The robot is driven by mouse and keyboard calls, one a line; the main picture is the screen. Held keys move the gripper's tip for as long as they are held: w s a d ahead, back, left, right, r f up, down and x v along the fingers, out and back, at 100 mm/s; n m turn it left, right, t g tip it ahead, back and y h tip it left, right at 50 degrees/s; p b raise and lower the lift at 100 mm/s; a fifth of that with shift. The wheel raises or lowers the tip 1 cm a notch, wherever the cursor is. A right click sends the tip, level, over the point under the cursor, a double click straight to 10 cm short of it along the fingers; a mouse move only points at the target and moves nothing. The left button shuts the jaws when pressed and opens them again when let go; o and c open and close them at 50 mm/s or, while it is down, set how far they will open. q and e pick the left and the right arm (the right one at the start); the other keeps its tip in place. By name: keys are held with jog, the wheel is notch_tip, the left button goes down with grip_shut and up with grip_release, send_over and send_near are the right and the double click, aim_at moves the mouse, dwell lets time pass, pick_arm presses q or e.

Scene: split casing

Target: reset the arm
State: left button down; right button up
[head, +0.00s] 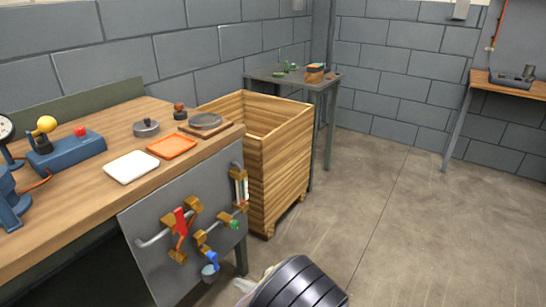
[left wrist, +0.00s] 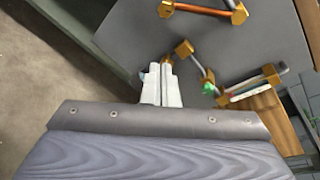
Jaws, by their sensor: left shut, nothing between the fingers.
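In the left wrist view my left gripper (left wrist: 161,78) shows as two pale fingers side by side, shut, with nothing between them. They point toward the grey panel (left wrist: 235,35) with its orange-ended pipes. A small bluish thing shows partly behind the fingertips. In the head view a dark ribbed part of my arm (head: 300,284) is at the bottom edge, with a pale part beside it. The fingertips cannot be made out there. My right gripper is in neither view.
The grey panel (head: 170,245) on the bench front carries pipes, a red handle (head: 181,221) and a blue valve (head: 212,258). The wooden bench (head: 70,205) holds a white tray (head: 132,167) and an orange tray (head: 172,147). A wooden crate (head: 285,165) stands beside it. The right floor is clear.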

pick_arm(q)
jog(key=s+a+r+n+g+h, duration=0.6)
jog(key=s+a+n+g+h, duration=0.3)
jog(key=a, duration=0.3)
jog(key=s+a+r+n+t+h, duration=0.1)
jog(key=s+r+n+t+h, duration=0.75)
jog(key=s, duration=0.55)
notch_tip(320, 180, up, 22)
jog(key=g+p, duration=0.1)
jog(key=p, duration=1.9)
jog(key=shift+a+g+y, duration=0.2)
jog(key=shift+g+y, duration=0.15)
